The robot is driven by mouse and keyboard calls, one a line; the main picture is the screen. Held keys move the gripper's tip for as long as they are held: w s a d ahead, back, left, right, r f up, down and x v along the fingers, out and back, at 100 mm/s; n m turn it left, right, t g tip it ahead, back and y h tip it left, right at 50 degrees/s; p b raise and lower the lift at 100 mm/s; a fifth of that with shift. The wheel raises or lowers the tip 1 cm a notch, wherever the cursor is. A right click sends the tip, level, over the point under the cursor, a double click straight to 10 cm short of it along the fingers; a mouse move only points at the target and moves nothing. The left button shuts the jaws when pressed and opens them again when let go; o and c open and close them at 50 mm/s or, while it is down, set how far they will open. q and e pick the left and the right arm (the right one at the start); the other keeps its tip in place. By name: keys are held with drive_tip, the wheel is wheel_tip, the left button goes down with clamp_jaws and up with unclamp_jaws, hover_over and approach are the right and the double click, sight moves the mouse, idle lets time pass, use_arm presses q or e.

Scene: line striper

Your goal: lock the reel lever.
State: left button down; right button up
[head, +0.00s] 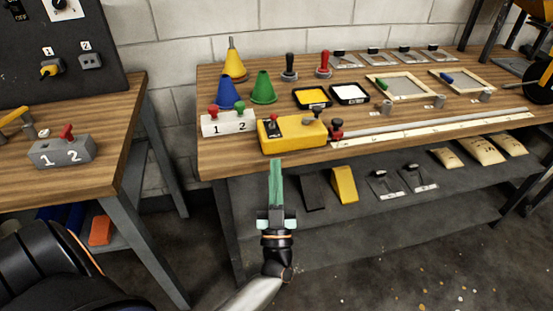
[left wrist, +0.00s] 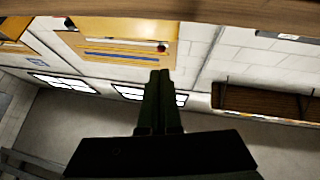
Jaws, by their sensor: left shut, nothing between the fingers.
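A yellow box (head: 292,136) sits at the front left edge of the right-hand workbench. A small dark lever-like part with a red tip (head: 272,123) stands on its top left, and a black knob is at its top right. I cannot tell for sure which part is the reel lever, or whether it is locked. My left gripper (head: 276,164) is shut and empty, with its greenish fingers pointing up in the picture, just below the box and in front of the bench edge. Its fingers also show in the left wrist view (left wrist: 160,88). My right gripper is not in view.
A white block marked 1 and 2 (head: 228,124) stands beside the yellow box, with blue (head: 227,93) and green (head: 263,88) cones behind. A long pale rule (head: 430,129) runs right along the front edge. A grey lower shelf (head: 290,215) lies below.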

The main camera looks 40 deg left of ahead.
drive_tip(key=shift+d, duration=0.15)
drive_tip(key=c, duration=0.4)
use_arm(q)
drive_tip(key=s+d+f+m+g+h, duration=0.2)
drive_tip(key=d+f+m+h, duration=0.85)
drive_tip(key=f+h, duration=0.4)
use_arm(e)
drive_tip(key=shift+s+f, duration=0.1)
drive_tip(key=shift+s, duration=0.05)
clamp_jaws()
use_arm(q)
drive_tip(key=s+d+f+g+h, duration=0.2)
drive_tip(key=s+f+g, duration=0.7)
drive_tip(key=s+f, duration=0.2)
drive_tip(key=shift+s+d+f+n+h, duration=0.15)
drive_tip(key=shift+s+d+n+h, duration=0.25)
drive_tip(key=shift+s, duration=0.8)
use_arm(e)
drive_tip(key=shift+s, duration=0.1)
use_arm(q)
drive_tip(key=shift+a, duration=0.1)
